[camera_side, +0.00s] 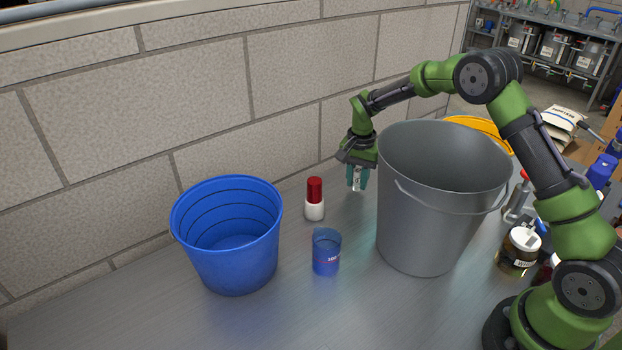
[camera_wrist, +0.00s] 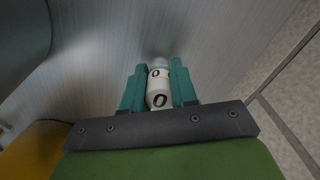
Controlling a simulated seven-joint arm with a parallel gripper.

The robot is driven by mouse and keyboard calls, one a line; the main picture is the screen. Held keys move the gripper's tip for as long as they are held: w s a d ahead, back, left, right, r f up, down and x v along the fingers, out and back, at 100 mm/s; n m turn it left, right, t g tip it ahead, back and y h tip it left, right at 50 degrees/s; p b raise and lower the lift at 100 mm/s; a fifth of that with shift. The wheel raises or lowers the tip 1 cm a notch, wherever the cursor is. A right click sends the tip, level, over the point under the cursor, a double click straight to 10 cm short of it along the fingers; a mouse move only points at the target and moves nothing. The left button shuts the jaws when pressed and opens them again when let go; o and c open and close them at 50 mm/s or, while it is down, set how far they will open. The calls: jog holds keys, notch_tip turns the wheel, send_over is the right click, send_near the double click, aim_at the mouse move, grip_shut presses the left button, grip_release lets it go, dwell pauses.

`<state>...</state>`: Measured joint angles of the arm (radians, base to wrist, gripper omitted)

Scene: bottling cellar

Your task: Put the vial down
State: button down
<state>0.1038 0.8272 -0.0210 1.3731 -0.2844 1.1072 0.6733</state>
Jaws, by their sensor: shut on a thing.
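The vial (camera_side: 357,180) is small and whitish, with dark marks on its side. My gripper (camera_side: 357,182) is shut on it, one teal finger on each side, and holds it just left of the large grey bucket's rim in the side view. In the wrist view the vial (camera_wrist: 158,88) sits between the two teal fingers of my gripper (camera_wrist: 159,88), with a dark round mark on its label and a pale translucent end pointing away. Grey tabletop shows beyond it. The vial appears to be above the table; its exact height is hard to tell.
A large grey bucket (camera_side: 440,215) stands right of my gripper. A blue bucket (camera_side: 235,262), a red-capped white bottle (camera_side: 314,205) and a blue beaker (camera_side: 326,256) stand to the left. The block wall (camera_side: 180,80) runs behind. The front of the table (camera_side: 350,310) is clear.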

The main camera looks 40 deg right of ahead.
aim_at(358, 170)
jog(key=shift+f, duration=0.25)
jog(key=c, duration=0.9)
grip_release()
jog(key=shift+f, duration=0.15)
notch_tip(358, 170, up, 12)
jog(key=shift+r, duration=0.2)
jog(key=shift+f, duration=4.35)
